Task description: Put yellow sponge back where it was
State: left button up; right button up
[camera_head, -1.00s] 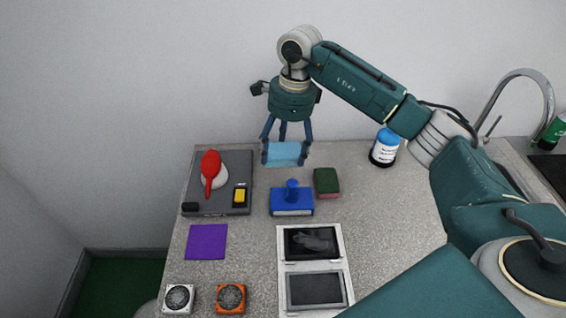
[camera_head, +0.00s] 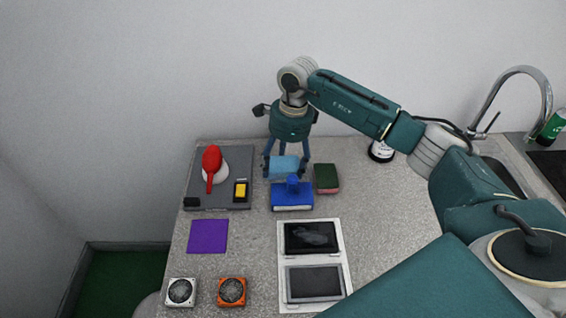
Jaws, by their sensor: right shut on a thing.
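My right gripper (camera_head: 286,172) is shut on a light blue block (camera_head: 284,166), which hangs low over the back of the counter. In this view it sits just behind the blue box (camera_head: 292,201) with a blue knob on top; I cannot tell whether it touches the counter. I see no clear yellow sponge. The one yellow thing is a small yellow piece (camera_head: 240,190) in a black frame on the grey tray (camera_head: 226,204). A dark green block (camera_head: 326,178), perhaps a sponge, lies right of the blue box. My left gripper is not in view.
The grey tray also holds a red brush-like thing (camera_head: 211,165) on a white base. A purple cloth (camera_head: 208,236), a white fan (camera_head: 181,292), an orange fan (camera_head: 232,291) and a white double-framed case (camera_head: 312,259) lie in front.

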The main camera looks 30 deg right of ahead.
jog(key=shift+f, duration=0.4)
jog(key=o, duration=0.8)
jog(key=shift+c, duration=0.2)
jog(key=shift+r, duration=0.15)
